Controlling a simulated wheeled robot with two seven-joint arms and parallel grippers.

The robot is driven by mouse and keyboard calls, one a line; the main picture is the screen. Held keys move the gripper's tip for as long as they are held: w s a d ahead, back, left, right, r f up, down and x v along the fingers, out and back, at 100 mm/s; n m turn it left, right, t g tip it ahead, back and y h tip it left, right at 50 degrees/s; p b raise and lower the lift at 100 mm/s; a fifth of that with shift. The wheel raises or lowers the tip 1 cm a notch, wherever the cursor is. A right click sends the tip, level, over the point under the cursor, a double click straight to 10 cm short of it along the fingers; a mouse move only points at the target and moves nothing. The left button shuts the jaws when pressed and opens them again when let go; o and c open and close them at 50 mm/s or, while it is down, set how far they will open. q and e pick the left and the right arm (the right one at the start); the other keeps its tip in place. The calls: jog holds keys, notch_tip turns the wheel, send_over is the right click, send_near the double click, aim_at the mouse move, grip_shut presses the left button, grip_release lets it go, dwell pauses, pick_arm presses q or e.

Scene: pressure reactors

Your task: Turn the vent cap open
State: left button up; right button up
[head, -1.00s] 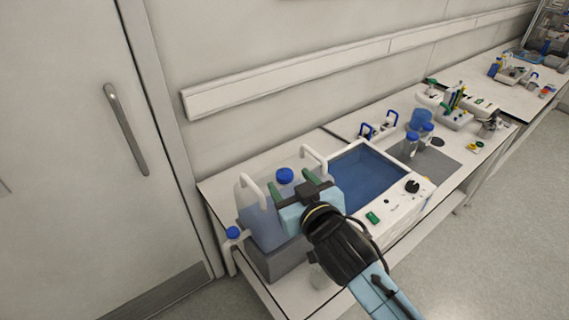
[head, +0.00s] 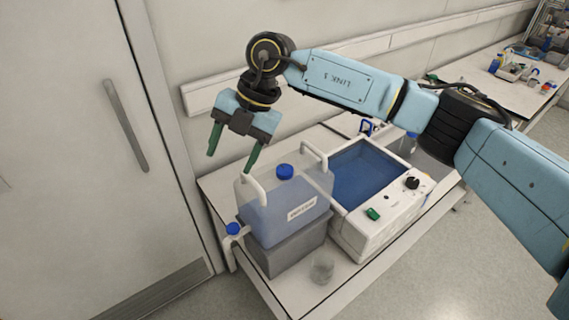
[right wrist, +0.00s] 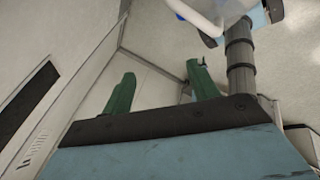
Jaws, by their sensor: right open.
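A translucent, bluish carboy (head: 285,208) with white handles and a label stands on a grey block at the near left end of the bench. A blue cap (head: 285,171) sits on its top; a second blue cap (head: 233,228) is on the white spout at its left side. I cannot tell from marks which is the vent cap. My right gripper (head: 232,150) is open and empty, its green fingers pointing down, above and left of the carboy and apart from both caps. The fingers also show in the right wrist view (right wrist: 160,88). My left gripper is not in view.
The grey block (head: 290,253) supports the carboy. A white bath (head: 390,215) with blue liquid stands close at its right, and a small clear beaker (head: 321,269) in front. The wall and door (head: 85,140) are behind and left. Bench edge room is narrow.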

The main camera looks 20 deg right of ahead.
aim_at(284, 169)
jog(key=w+d+r+m+h, duration=0.1)
jog(key=w+d+r+h, duration=0.15)
jog(key=d, duration=0.35)
jog(key=w+d+r+m+h, duration=0.1)
jog(key=d+m+h, duration=0.15)
jog(key=d, duration=0.25)
jog(key=shift+n+t, duration=0.35)
jog(key=shift+t, duration=0.05)
notch_tip(284, 169, down, 13)
jog(key=p, duration=0.3)
jog(key=shift+w+d, duration=0.1)
jog(key=c, duration=1)
